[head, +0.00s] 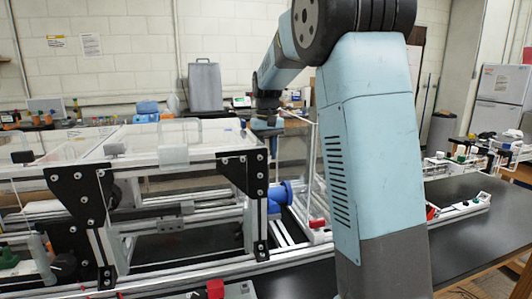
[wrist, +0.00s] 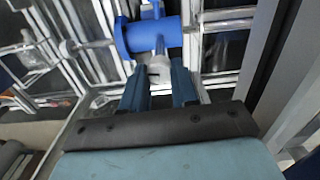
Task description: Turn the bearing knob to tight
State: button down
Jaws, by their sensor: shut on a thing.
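A blue bearing housing (wrist: 152,37) sits on a metal rod in the wrist view. It also shows in the head view (head: 281,196), behind the black corner bracket. A silver stem runs from the housing to a pale grey knob (wrist: 159,70). My gripper (wrist: 164,78) has its two dark blue fingers on either side of the knob and is shut on it. In the head view my wrist is above the housing, and the fingertips and the knob cannot be made out. The knob's markings are not readable.
The aluminium extrusion frame (head: 178,200) with black corner brackets (head: 255,185) and clear panels stands close around the housing. A clear upright panel (head: 306,165) is just right of my wrist. The black bench top (head: 455,210) is partly bare at the right.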

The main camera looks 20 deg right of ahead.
jog(key=shift+m, duration=1.3)
jog(key=c, duration=0.9)
grip_release()
jog(key=shift+o, duration=0.2)
jog(key=shift+r, duration=0.1)
notch_tip(320, 180, up, 14)
jog(key=shift+f, duration=0.25)
